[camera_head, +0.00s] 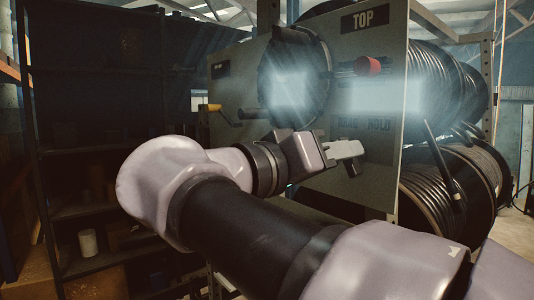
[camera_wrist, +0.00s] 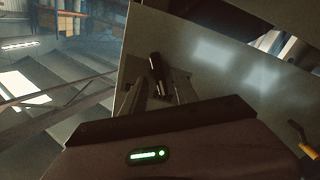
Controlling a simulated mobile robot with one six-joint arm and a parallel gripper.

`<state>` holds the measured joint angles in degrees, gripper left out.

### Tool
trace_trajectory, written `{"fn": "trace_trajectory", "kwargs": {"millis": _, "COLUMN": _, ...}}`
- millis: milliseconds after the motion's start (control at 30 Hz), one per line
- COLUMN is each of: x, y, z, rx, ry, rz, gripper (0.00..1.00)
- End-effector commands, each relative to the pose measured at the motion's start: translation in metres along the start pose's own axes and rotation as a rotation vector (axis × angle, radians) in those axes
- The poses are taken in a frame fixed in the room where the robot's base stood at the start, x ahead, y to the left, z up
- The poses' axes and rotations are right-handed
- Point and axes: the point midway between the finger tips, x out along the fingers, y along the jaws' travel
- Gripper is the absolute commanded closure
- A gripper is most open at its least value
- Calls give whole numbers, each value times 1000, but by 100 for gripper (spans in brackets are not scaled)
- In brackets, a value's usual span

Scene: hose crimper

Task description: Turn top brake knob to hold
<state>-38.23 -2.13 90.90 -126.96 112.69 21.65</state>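The grey panel (camera_head: 385,185) carries a "TOP" sign, with the words "DRAG" and "HOLD" lower down. My gripper (camera_head: 356,157) is just below these words, close to the panel face. In the wrist view a small black knob (camera_wrist: 155,62) stands on the panel, between the tips of my gripper (camera_wrist: 163,76). The fingers are apart, and I cannot tell whether either touches it. In the head view this knob does not show clearly near my gripper. Which mark it points to cannot be read.
A red knob (camera_head: 367,66) sticks out higher on the panel, beside a large dark disc (camera_head: 284,60). A yellow crank handle (camera_head: 211,107) is at the left; one also shows in the wrist view (camera_wrist: 303,139). Hose reels (camera_head: 450,85) stand behind the panel. Dark shelves (camera_head: 95,150) are at left.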

Motion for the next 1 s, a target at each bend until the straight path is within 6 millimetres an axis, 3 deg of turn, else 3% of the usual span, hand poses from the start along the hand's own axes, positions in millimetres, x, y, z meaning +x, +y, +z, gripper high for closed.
{"fn": "trace_trajectory", "kwargs": {"millis": 167, "x": 13, "y": 0, "z": 0, "rx": 0, "ry": 0, "rz": 0, "gripper": 65}}
{"fn": "trace_trajectory", "kwargs": {"millis": 433, "x": 14, "y": 0, "z": 0, "rx": 0, "ry": 0, "rz": -1, "gripper": 65}}
{"fn": "trace_trajectory", "kwargs": {"millis": 600, "x": 14, "y": 0, "z": 0, "rx": 0, "ry": 0, "rz": 0, "gripper": 98}}
{"fn": "trace_trajectory", "kwargs": {"millis": 1000, "x": 14, "y": -1, "z": 2, "rx": 55, "ry": 1, "rz": 0, "gripper": 100}}
